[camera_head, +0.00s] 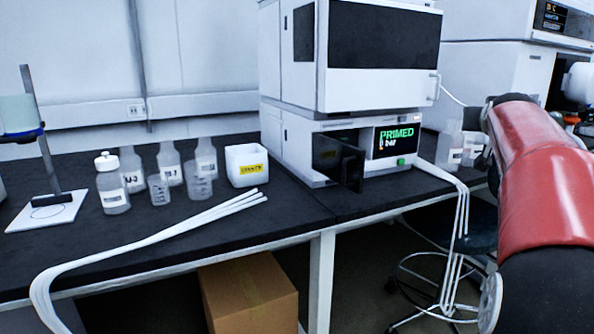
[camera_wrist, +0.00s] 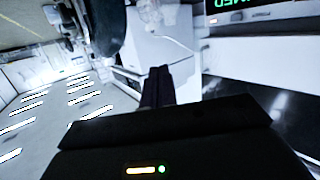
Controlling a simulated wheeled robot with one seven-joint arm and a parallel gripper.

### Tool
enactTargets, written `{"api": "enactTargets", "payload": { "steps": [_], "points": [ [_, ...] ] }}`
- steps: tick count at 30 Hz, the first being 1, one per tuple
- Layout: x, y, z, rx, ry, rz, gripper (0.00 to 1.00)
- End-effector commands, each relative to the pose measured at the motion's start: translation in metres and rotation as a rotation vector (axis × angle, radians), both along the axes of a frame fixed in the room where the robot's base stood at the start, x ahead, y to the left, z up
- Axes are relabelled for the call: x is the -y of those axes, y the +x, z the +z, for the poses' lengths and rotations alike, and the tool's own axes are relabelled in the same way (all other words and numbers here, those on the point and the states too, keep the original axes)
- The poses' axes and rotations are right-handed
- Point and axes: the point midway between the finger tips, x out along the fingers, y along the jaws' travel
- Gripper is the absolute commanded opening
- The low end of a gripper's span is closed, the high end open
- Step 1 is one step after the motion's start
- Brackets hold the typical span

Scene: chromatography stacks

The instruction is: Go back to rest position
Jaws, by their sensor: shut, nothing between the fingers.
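My gripper (camera_wrist: 157,87) shows in the wrist view as dark fingers close together, shut and empty. It is not visible in the head view, where my red and black arm fills the right side. The chromatography stack (camera_head: 352,100) stands on the black bench in the head view. Its lower module reads PRIMED in green on a dark screen (camera_head: 396,138). A small dark door (camera_head: 338,160) on that module stands swung open. Part of the green lettering also shows upside down at the top of the wrist view (camera_wrist: 232,5).
The black bench (camera_head: 290,215) holds several bottles, including a capped one (camera_head: 112,185), and a white box (camera_head: 246,165) with a yellow label. White tubes (camera_head: 150,235) hang over its front edge. A cardboard box (camera_head: 248,295) sits below. A stool (camera_head: 440,235) stands by my arm.

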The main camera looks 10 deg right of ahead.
Motion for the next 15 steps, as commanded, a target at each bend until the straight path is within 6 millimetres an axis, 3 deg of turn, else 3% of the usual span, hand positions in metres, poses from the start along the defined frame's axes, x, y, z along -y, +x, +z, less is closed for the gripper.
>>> {"api": "enactTargets", "payload": {
  "steps": [5,8,11,15],
  "points": [
    [-0.092,0.011,-0.034,-0.121,0.046,0.107,0.0],
    [-0.16,0.002,-0.066,-0.219,0.086,0.183,0.0],
    [-0.224,-0.023,-0.102,-0.322,0.129,0.255,0.0],
    [-0.298,-0.077,-0.157,-0.466,0.19,0.35,0.0]
  ]
}}
